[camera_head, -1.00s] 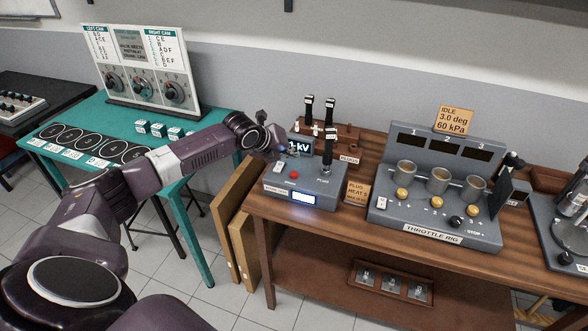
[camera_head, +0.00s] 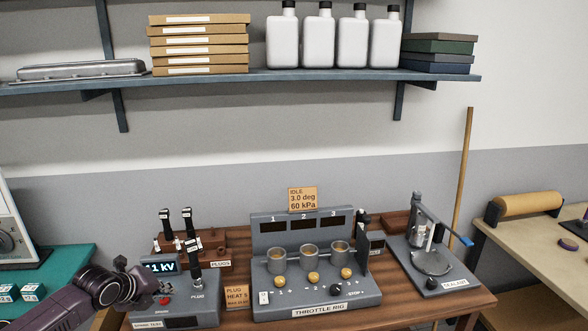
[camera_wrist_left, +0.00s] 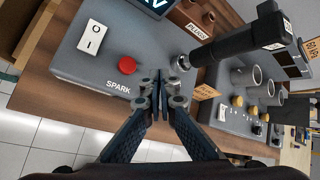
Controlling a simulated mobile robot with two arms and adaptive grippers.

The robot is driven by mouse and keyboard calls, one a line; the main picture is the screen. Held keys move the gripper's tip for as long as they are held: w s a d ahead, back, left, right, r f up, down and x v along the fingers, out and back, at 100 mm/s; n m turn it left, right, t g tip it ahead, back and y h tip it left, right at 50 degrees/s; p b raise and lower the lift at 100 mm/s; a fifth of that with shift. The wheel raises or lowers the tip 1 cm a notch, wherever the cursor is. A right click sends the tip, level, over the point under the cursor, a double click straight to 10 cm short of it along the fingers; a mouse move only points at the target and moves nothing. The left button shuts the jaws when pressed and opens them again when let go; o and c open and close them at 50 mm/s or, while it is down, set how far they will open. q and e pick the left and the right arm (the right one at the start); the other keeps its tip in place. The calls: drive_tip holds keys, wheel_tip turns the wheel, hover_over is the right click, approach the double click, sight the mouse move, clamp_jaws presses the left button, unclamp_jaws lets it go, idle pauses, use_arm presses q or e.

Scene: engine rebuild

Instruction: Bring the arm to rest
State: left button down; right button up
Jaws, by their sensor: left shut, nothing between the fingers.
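My left gripper (camera_head: 138,278) is at the left side of the grey spark test box (camera_head: 178,310), near its lit display (camera_head: 160,267). In the left wrist view its fingers (camera_wrist_left: 161,84) are shut together and empty, in front of the box (camera_wrist_left: 90,75). The red button (camera_wrist_left: 127,65) and white rocker switch (camera_wrist_left: 92,38) are to their left in that view. A dark cylindrical plug piece (camera_wrist_left: 238,44) stands at their right. Whether the fingers touch the box cannot be told. My right gripper is not in view.
The throttle rig (camera_head: 317,290) stands right of the spark box on the wooden bench (camera_head: 440,303). A rack with black-topped pieces (camera_head: 215,240) is behind the box. The sealant press (camera_head: 430,262) is at the right. A loaded wall shelf (camera_head: 260,87) hangs above.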

use_arm(q)
drive_tip(key=s+d+f+n+g+h, duration=0.1)
drive_tip(key=s+d+f+n, duration=0.4)
drive_tip(key=s+d, duration=0.5)
drive_tip(key=s+d+f+n+g+h, duration=0.1)
drive_tip(key=s+d+f+n+g, duration=0.1)
drive_tip(key=s+d+f, duration=0.75)
drive_tip(key=s+r+n+g+y, duration=0.1)
drive_tip(key=s+r+n, duration=0.2)
drive_tip(key=s+n, duration=0.65)
drive_tip(key=s+r+n+g+y, duration=0.1)
drive_tip(key=s+r+n+y, duration=0.1)
drive_tip(key=s+n, duration=0.7)
drive_tip(key=s+f+g+b, duration=0.1)
drive_tip(key=s+f+b, duration=0.15)
drive_tip(key=f, duration=1.45)
drive_tip(key=s+f+b, duration=0.2)
drive_tip(key=f+b, duration=0.2)
drive_tip(key=f, duration=1.3)
drive_tip(key=s+a+f+b, duration=0.2)
drive_tip(key=s+f, duration=0.6)
drive_tip(key=f, duration=0.1)
drive_tip(key=s+a+f+g+b, duration=0.1)
drive_tip(key=s+f+b, duration=0.1)
drive_tip(key=s+f, duration=0.6)
wheel_tip(320, 180, down, 2)
drive_tip(key=shift+a+f+g, duration=0.1)
drive_tip(key=shift+a+g, duration=0.2)
drive_tip(key=shift+a, duration=0.05)
